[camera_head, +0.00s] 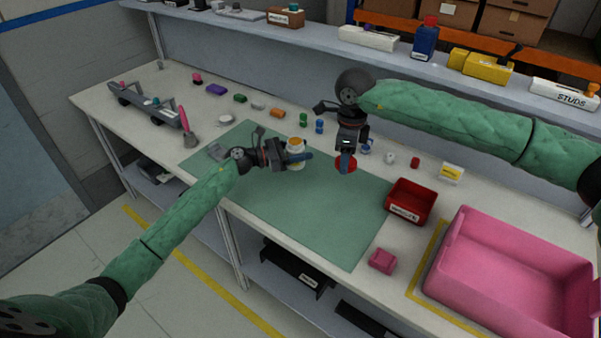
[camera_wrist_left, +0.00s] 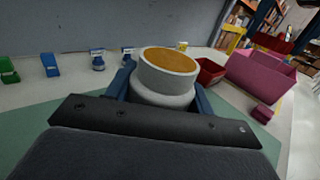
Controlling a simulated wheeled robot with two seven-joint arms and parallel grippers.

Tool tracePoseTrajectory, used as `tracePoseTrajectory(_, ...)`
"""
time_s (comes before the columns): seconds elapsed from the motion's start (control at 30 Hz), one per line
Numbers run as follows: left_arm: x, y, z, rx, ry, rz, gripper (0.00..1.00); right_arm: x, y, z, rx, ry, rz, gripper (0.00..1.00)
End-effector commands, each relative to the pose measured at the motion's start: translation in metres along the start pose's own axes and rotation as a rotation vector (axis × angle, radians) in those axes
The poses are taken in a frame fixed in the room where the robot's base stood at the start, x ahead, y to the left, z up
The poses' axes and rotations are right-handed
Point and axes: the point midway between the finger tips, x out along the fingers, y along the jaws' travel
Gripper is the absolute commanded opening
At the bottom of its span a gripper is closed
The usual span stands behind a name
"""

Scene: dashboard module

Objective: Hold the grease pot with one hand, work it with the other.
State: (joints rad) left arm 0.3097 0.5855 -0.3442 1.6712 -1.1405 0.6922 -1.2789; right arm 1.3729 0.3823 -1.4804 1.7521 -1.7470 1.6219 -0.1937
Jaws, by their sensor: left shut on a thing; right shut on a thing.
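The grease pot (camera_head: 295,145) is a white round pot, open at the top, with orange-yellow grease inside. My left gripper (camera_head: 298,157) is shut around its side and holds it upright over the green mat. In the left wrist view the pot (camera_wrist_left: 165,95) sits between the blue fingers, its grease surface facing up. My right gripper (camera_head: 346,163) points down to the right of the pot and is shut on a round red lid (camera_head: 351,166). The lid is apart from the pot. Whether it touches the mat I cannot tell.
The green mat (camera_head: 300,205) is mostly clear. A red bin (camera_head: 411,202), a pink block (camera_head: 382,261) and a large pink crate (camera_head: 455,265) are at the right. Several small coloured parts line the back of the table. A pink-handled tool (camera_head: 185,122) stands left.

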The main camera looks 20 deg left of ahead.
Motion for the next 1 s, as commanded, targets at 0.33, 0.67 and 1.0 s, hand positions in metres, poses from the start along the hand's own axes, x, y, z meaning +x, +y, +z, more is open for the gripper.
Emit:
tracePoseTrajectory(0.33, 0.0, 0.0, -0.036, -0.002, 0.001, -0.002, 0.0, -0.016, 0.0, 0.0, 0.0, 0.0, 0.0, 0.23)
tracePoseTrajectory(0.67, 0.0, -0.001, -0.073, -0.001, 0.001, -0.001, 0.0, -0.03, 0.0, 0.0, 0.0, 0.0, 0.0, 0.23)
tracePoseTrajectory(1.0, 0.0, -0.001, -0.076, 0.0, 0.0, -0.002, 0.0, -0.026, 0.0, 0.0, 0.0, 0.0, 0.0, 0.23)
